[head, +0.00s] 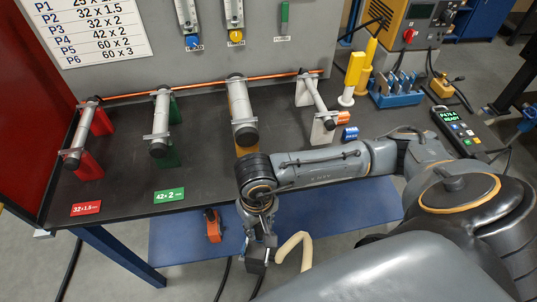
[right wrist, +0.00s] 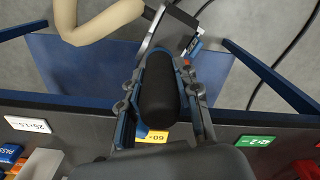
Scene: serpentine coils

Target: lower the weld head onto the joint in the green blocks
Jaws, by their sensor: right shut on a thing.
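The green blocks (head: 173,108) stand on the bench in the head view and carry a grey pipe (head: 160,125) with a clamp-like collar across it. A green label (head: 169,195) reading 42×2 lies in front of them. My right gripper (head: 258,238) is off the bench's front edge, in front and to the right of the green blocks. It is shut on a black rounded handle (right wrist: 158,90), seen in the right wrist view. A dark boxy part (head: 257,260) hangs below the gripper, seemingly the weld head; its details are hard to tell. My left gripper is not in view.
Red blocks (head: 90,165) stand left of the green ones; other pipe stands (head: 241,115) are to the right. An orange pipe (head: 200,84) runs behind. A beige bent hose-like piece (head: 306,250) is beside my gripper. A control pendant (head: 458,130) stands far right.

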